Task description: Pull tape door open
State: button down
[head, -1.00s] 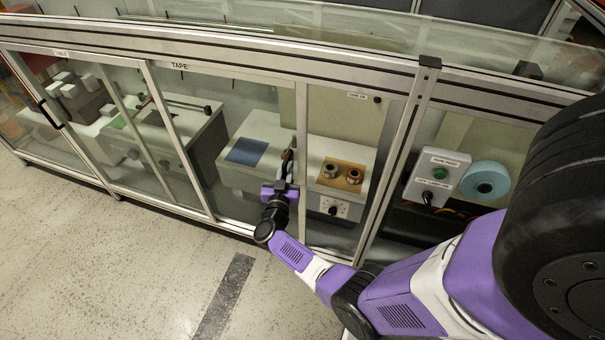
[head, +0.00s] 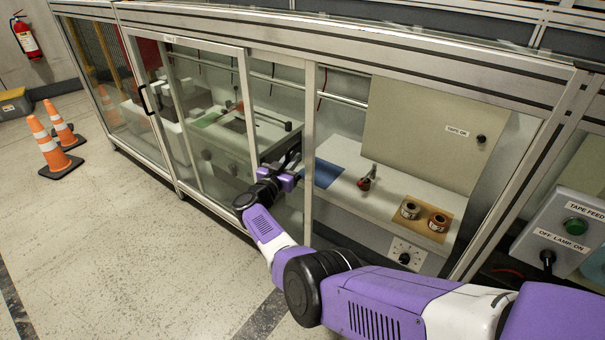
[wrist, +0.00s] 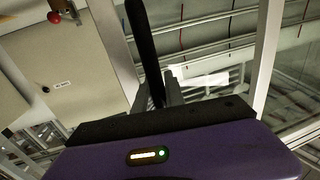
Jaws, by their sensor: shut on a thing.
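The tape door (head: 310,110) is a clear sliding panel with a pale metal frame. In the head view its right upright stands just right of my gripper (head: 289,165). To the right of that upright is a wide opening into the cabinet. My gripper is shut on the door's black bar handle (wrist: 145,45), which runs up from between the fingers in the wrist view. The fingertips (wrist: 160,92) are partly hidden behind the purple gripper body. In the head view the handle is mostly hidden by the gripper.
Inside the opening are a blue mat (head: 325,173), a small red-and-grey tool (head: 366,182) and tape rolls on a tan mat (head: 452,228). A neighbouring door with a black handle (head: 145,99) is left. Traffic cones (head: 50,152) stand far left. The floor in front is clear.

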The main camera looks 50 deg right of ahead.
jog(key=shift+w+a, duration=0.1)
jog(key=shift+w, duration=0.6)
jog(key=c, duration=1.7)
grip_release()
jog(key=p+v, duration=0.2)
jog(key=v, duration=0.5)
jog(key=shift+a+p, duration=0.35)
jog(key=shift+s, duration=0.15)
jog(key=shift+f, duration=0.1)
